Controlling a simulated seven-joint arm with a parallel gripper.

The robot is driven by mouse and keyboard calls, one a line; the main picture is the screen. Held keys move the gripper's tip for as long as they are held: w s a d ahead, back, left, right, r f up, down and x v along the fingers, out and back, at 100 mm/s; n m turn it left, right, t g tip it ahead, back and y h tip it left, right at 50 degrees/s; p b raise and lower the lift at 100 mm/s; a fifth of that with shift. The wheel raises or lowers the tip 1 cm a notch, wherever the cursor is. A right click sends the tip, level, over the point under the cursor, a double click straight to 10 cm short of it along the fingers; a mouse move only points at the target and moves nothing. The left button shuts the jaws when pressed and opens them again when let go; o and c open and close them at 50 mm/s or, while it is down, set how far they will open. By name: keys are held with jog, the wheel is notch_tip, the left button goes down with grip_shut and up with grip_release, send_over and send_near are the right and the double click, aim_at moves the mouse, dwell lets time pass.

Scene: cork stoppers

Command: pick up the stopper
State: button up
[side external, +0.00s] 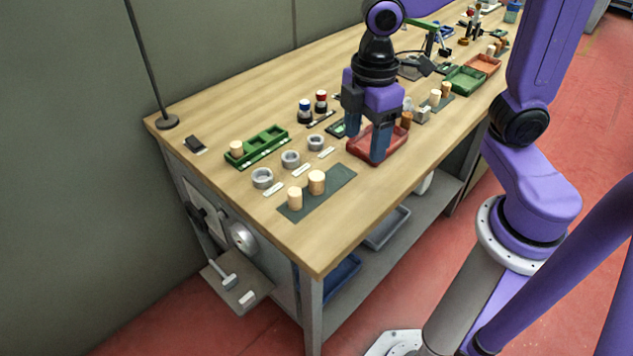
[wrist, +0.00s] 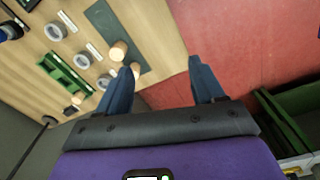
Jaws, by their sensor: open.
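Two pale cork stoppers stand upright on a dark green mat (side external: 325,195): a left one (side external: 295,198) and a right one (side external: 317,182). In the wrist view one stopper (wrist: 118,51) shows on the mat (wrist: 108,22). Another (wrist: 135,68) is partly behind a finger. A further stopper (side external: 236,147) sits in the left end of a green tray (side external: 271,147). My gripper (side external: 366,142) is open and points down, in front of or above a red tray (side external: 365,151). In the wrist view my open gripper (wrist: 161,66) has nothing between its fingers.
Grey rings (side external: 262,178) with white labels lie between the mat and the green tray. Blue and red-topped bottles (side external: 305,109) stand behind. More stoppers (side external: 435,97) and trays (side external: 466,79) stand to the right. The table's front-left corner is clear.

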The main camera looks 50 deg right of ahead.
jog(key=n, duration=0.1)
send_over(317, 175)
jog(key=shift+n, duration=0.3)
jog(key=f, duration=1.2)
jog(key=shift+a+f, duration=0.2)
jog(key=shift+f, duration=0.2)
jog(key=f, duration=0.4)
jog(key=shift+d+f, duration=0.1)
jog(key=shift+d, duration=0.2)
jog(key=shift+f, duration=0.55)
jog(key=c, duration=1.1)
